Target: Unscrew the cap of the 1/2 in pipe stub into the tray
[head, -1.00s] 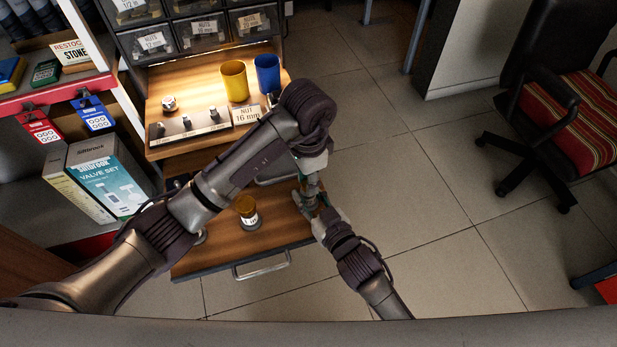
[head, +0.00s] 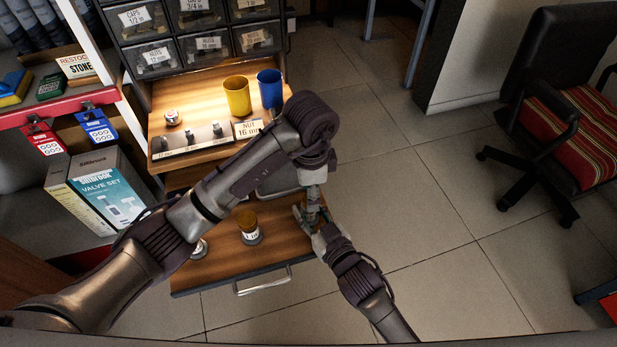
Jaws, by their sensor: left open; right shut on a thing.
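My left gripper (head: 313,190) points down from its wrist over the right edge of the lower wooden drawer and is open. My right gripper (head: 311,222) comes up from below right, just under the left one, and is shut on a small upright thing, apparently the pipe stub. The two grippers hide most of it, so its size marking and cap cannot be made out. A stub with an amber-brown top and a white label (head: 248,228) stands upright on the lower drawer. Another small labelled piece (head: 199,249) is partly hidden by my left arm. I cannot tell which surface is the tray.
The upper wooden shelf holds a yellow cup (head: 237,96), a blue cup (head: 270,89), a metal nut (head: 172,117) and a labelled strip with several studs (head: 190,141). Labelled bins (head: 204,46) stand behind. A valve set box (head: 110,190) is at left. The floor at right is clear up to the chair (head: 565,110).

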